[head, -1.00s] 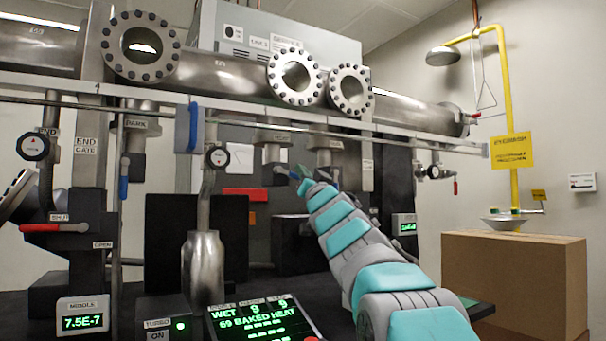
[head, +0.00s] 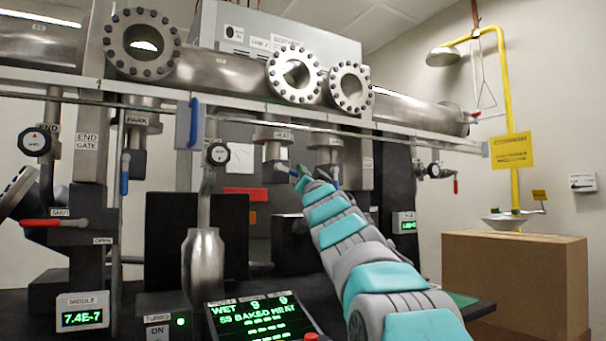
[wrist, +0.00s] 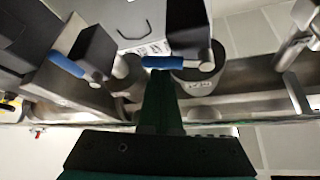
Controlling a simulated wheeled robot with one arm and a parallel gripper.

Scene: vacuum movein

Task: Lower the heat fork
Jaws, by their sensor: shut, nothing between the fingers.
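The heat fork's housing (head: 277,148), a metal cylinder labelled HEAT, hangs under the long steel tube in the head view. A short blue lever (head: 284,169) sticks out at its lower end, close to my gripper (head: 299,176). In the wrist view my dark green gripper (wrist: 161,82) is shut and empty. Its tip is at or very near a blue lever (wrist: 163,62) on a black block beside a labelled metal cylinder (wrist: 198,80). I cannot tell whether they touch. A second blue lever (wrist: 66,65) lies to the left.
A neighbouring housing (head: 325,150) hangs just right of the heat housing. The PARK housing (head: 138,124) with a blue lever is at left. A thin rail (head: 250,119) runs in front. A status screen (head: 262,317) and cardboard box (head: 515,280) stand lower down.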

